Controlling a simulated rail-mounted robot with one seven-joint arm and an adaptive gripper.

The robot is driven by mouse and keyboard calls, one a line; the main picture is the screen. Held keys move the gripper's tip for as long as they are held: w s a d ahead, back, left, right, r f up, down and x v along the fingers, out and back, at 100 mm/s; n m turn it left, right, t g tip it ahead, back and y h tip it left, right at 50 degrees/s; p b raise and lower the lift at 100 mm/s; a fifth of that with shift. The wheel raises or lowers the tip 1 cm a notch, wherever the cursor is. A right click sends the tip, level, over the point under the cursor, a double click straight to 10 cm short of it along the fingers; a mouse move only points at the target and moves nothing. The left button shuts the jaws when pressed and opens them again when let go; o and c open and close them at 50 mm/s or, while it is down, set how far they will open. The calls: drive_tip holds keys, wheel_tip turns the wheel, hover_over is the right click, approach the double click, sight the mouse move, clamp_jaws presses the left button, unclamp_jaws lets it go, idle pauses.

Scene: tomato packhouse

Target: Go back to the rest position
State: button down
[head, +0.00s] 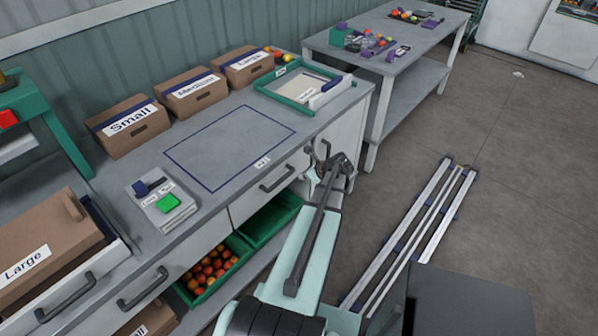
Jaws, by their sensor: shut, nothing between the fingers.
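My gripper (327,155) shows in the head view at the end of my pale arm, which reaches away from me in front of the workbench. It is shut and empty. It is beside the right part of the bench front, near a drawer handle (277,179). I cannot tell whether it touches the bench. The gripper is small here and partly hidden by its own links.
The grey workbench (240,117) bears boxes marked Small (137,140), Medium (199,98) and Large (249,76), and a green tray (274,93). A crate of tomatoes (186,296) stands below. A second table (421,61) stands behind. Floor rails (425,225) lie at right.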

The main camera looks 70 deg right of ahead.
drive_tip(key=s+a+r+n+b, duration=0.2)
drive_tip(key=s+a+r+n, duration=0.15)
drive_tip(key=s+r, duration=0.3)
drive_tip(key=w+a+f+n+g+y, duration=0.25)
drive_tip(key=w+a+f+n, duration=0.35)
drive_tip(key=a, duration=0.4)
drive_tip(key=w+a+f+n+g+y, duration=0.2)
drive_tip(key=w+a+f+n+g, duration=0.15)
drive_tip(key=a+f+n, duration=0.55)
drive_tip(key=w+a+f+n+g+y, duration=0.2)
drive_tip(key=w+a+f+n, duration=0.45)
drive_tip(key=a, duration=0.45)
drive_tip(key=s+a+f+n+g+h, duration=0.1)
drive_tip(key=a+n, duration=0.4)
drive_tip(key=a, duration=0.5)
drive_tip(key=s+a+f+n+g+h, duration=0.1)
drive_tip(key=s+a+f+n+g, duration=0.2)
drive_tip(key=a, duration=0.7)
drive_tip(key=s+a+f+n+g+h, duration=0.1)
drive_tip(key=s+a+f+n+g, duration=0.2)
drive_tip(key=a+n, duration=0.4)
drive_tip(key=s+a+f, duration=0.1)
drive_tip(key=s+a, duration=0.1)
drive_tip(key=a, duration=0.2)
